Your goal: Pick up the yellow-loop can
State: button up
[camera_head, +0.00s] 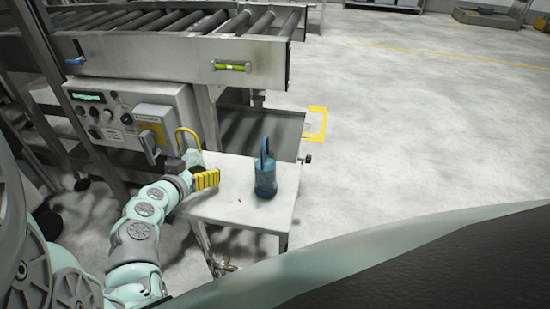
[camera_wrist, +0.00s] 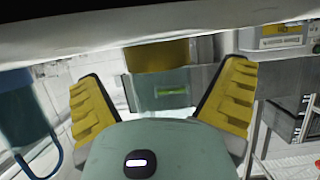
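The yellow-loop can (camera_head: 194,157) stands on the small white table (camera_head: 240,212) in the head view, its yellow loop upright, its lower body hidden behind my gripper (camera_head: 201,175). The wrist view is upside down. There the can's grey-teal body (camera_wrist: 160,93), with a green label and yellow base, shows between the spread yellow fingers of my gripper (camera_wrist: 165,72). Gaps show on both sides. I cannot tell how deep it is between the fingers. The loop is hidden there by the gripper body.
A blue-loop can (camera_head: 265,180) stands upright on the table to the right of my gripper; it is also at the left of the wrist view (camera_wrist: 18,105). A control panel (camera_head: 125,115) and roller conveyor (camera_head: 180,52) stand behind. Open floor lies to the right.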

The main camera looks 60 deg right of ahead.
jog(key=c, duration=1.3)
jog(key=shift+o, duration=0.2)
jog(key=shift+w+r, duration=0.1)
jog(key=shift+r, duration=0.05)
